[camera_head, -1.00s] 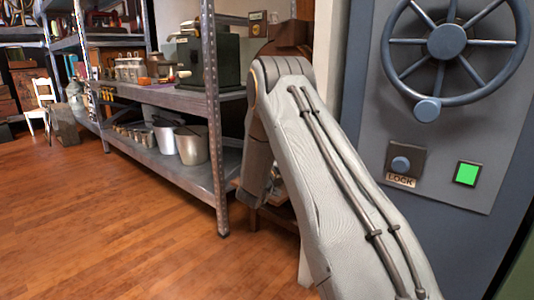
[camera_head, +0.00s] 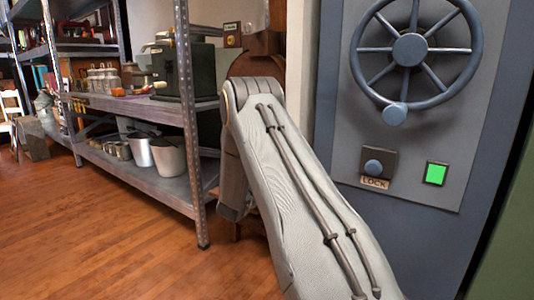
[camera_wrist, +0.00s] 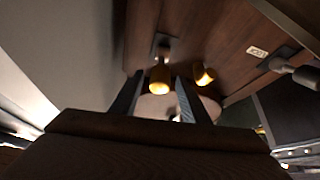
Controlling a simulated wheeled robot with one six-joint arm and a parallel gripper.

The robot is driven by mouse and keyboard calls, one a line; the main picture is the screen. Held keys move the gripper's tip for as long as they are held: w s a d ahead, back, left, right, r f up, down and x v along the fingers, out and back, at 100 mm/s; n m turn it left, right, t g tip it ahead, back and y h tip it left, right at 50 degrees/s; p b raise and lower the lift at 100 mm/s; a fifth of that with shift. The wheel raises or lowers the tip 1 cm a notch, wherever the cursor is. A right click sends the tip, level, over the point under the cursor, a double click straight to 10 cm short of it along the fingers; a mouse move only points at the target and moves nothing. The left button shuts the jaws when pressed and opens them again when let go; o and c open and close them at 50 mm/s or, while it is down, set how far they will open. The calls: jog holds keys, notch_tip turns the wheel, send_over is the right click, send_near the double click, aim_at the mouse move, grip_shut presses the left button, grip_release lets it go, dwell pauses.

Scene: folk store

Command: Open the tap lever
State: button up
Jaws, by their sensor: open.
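My gripper (camera_wrist: 158,90) shows in the wrist view, its two dark fingers apart and nothing gripped. Just beyond the fingertips, roughly between them in the picture, an amber, rounded knob-like piece (camera_wrist: 160,78) hangs on a grey mount from a dark wooden surface. A second amber piece (camera_wrist: 204,76) is to its right. A grey fitting with a dark rounded end (camera_wrist: 305,76) is at the right edge. I cannot tell which of these is the tap lever. I see no contact with the fingers. In the head view my arm hides the area, and my gripper is out of sight.
In the head view a brown wooden piece (camera_head: 262,48) stands behind my arm. A metal shelf (camera_head: 150,178) with pots (camera_head: 168,160) is at left. A grey panel with a spoked wheel (camera_head: 410,50), a lock button (camera_head: 374,166) and a green light (camera_head: 435,173) is at right. Floor (camera_head: 120,240) is clear.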

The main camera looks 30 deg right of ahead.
jog(key=p+v, duration=0.2)
jog(key=v, duration=0.5)
jog(key=shift+s+a+f+p, duration=0.15)
jog(key=shift+a+f+p, duration=0.1)
jog(key=shift+p, duration=0.05)
jog(key=shift+c, duration=0.5)
